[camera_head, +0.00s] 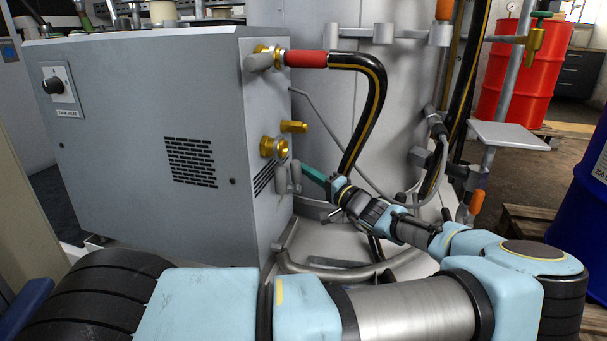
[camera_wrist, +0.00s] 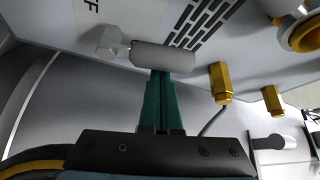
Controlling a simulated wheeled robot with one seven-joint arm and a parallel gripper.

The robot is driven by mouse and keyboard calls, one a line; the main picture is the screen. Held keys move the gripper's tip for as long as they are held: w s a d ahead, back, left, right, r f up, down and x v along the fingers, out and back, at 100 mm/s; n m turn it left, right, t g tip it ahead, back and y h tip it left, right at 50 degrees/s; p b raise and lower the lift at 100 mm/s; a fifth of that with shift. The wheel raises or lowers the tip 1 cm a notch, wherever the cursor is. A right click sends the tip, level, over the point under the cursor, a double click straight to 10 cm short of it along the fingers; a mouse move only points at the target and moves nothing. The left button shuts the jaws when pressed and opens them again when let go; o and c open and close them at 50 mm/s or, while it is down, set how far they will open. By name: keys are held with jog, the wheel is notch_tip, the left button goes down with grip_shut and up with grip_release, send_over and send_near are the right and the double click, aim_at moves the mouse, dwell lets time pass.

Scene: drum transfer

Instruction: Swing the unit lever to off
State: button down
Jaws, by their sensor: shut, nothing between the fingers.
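A grey lever (camera_head: 295,176) sits low on the right-hand side face of the grey unit (camera_head: 150,120), below a brass fitting (camera_head: 268,147). In the wrist view the lever (camera_wrist: 163,57) is a grey cylinder lying across the picture, with a paler faceted piece (camera_wrist: 110,42) at its left. Letters reading "FF" (camera_wrist: 90,5) show on the panel near it. My gripper (camera_head: 304,167) has teal fingers that are shut and empty. In the wrist view its fingertips (camera_wrist: 160,74) are right at the lever's near side; whether they touch cannot be told.
A black hose (camera_head: 375,95) with a red sleeve (camera_head: 305,58) arches above my gripper from the unit's upper fitting. A brass stub (camera_head: 294,127) juts out above the lever. A grey tank (camera_head: 335,110) stands close behind. Red (camera_head: 518,75) and blue drums (camera_head: 585,190) are at right.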

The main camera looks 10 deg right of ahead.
aim_at(295, 176)
jog(key=s+n+y+b, duration=0.1)
jog(key=n, duration=0.1)
jog(key=s+a+f+n+y+b, duration=0.1)
jog(key=n+y, duration=0.1)
jog(key=n, duration=0.1)
jog(key=s+n+y+b, duration=0.1)
jog(key=n+b, duration=0.1)
jog(key=n, duration=0.1)
jog(key=shift+a+f, duration=0.4)
jog(key=f+n+g+y+b, duration=0.1)
jog(key=n+y+b, duration=0.1)
jog(key=n, duration=0.1)
jog(key=s+f+n+g+y+b, duration=0.1)
jog(key=n+y+b, duration=0.1)
jog(key=n, duration=0.2)
jog(key=s+a+f+n+g+y+b, duration=0.1)
jog(key=n+g+b, duration=0.1)
jog(key=n, duration=0.1)
jog(key=shift+a+n+y+b, duration=0.1)
jog(key=shift+n+y+b, duration=0.2)
jog(key=shift+y, duration=0.1)
jog(key=shift+f, duration=0.1)
